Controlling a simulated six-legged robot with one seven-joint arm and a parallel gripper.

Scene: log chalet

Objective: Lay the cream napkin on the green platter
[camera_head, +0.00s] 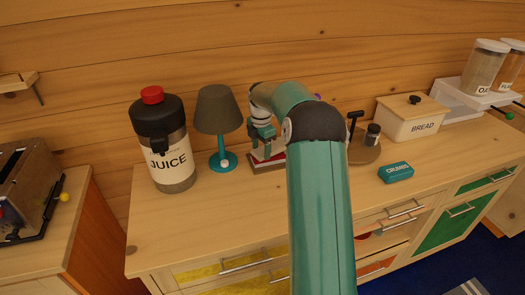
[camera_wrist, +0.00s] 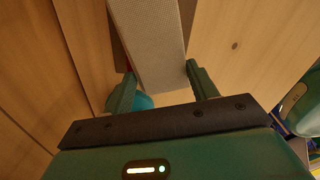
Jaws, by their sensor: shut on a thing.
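My gripper (camera_wrist: 160,72) is shut on a pale, finely textured strip (camera_wrist: 152,35), which looks like the cream napkin. The strip runs up and away between the two fingers in the wrist view. In the head view my gripper (camera_head: 264,148) is low over the counter, just right of the lamp, above a small dark red and white thing (camera_head: 262,167). The napkin cannot be told apart there. I cannot make out the green platter in either view; my arm hides part of the counter.
A juice dispenser (camera_head: 163,145) and a lamp (camera_head: 218,115) stand left of my gripper. To the right are a small stand with a jar (camera_head: 371,137), a teal crumbs box (camera_head: 396,172) and a bread bin (camera_head: 411,119). The counter's front left (camera_head: 220,215) is clear.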

